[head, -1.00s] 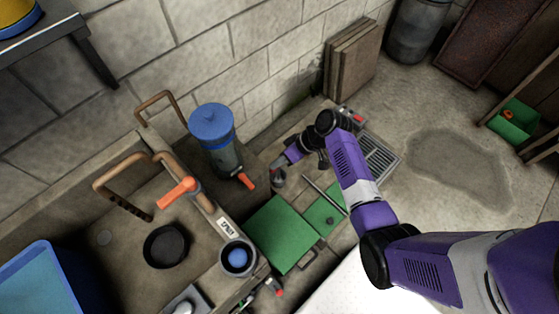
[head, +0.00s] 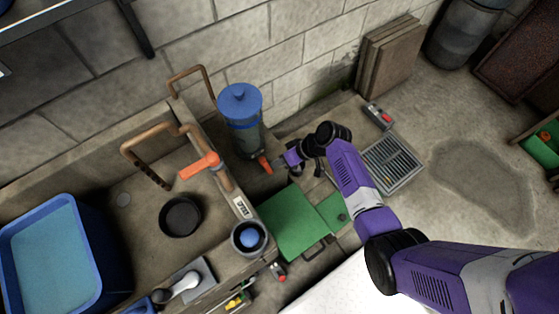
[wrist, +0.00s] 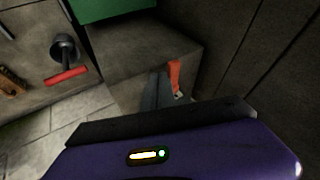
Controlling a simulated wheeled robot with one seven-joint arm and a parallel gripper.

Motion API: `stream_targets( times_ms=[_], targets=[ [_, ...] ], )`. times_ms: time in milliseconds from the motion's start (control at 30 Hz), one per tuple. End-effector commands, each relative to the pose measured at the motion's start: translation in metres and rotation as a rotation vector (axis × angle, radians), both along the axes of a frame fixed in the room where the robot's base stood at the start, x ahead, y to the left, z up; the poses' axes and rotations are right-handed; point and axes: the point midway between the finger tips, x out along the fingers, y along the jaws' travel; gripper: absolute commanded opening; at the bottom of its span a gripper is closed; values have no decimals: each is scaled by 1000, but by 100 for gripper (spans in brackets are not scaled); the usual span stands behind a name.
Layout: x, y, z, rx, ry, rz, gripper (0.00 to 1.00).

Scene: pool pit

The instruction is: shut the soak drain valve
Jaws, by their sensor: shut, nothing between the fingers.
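My gripper (head: 283,162) is shut and empty, low beside the blue-lidded canister (head: 240,115). An orange lever (head: 264,165) sticks out at the canister's foot, close to the gripper. In the wrist view the closed fingers (wrist: 157,88) are just beside an orange lever (wrist: 174,75); I cannot tell whether they touch it. A red cross-handle valve (wrist: 67,76) on a grey stub is at the left of the wrist view. A red-handled fitting (head: 280,272) also shows below the trough rim in the head view. I cannot tell from any label which one is the soak drain valve.
The concrete trough (head: 150,235) has a copper tap with an orange handle (head: 200,165) and a blue tub (head: 50,250). A green box (head: 290,222) stands below the gripper. A floor grate (head: 392,163) lies to the right. Open floor (head: 475,200) is farther right.

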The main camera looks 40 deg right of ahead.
Motion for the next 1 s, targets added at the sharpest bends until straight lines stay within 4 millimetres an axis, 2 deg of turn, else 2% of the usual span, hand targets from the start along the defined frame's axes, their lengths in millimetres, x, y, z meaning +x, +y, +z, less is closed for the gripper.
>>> stream_targets(
  times_ms=[667, 1000],
  targets=[
    [-4, 5, 1, 0, 1, -101, 0],
    [-10, 16, 4, 0, 2, -275, 0]
  ],
)
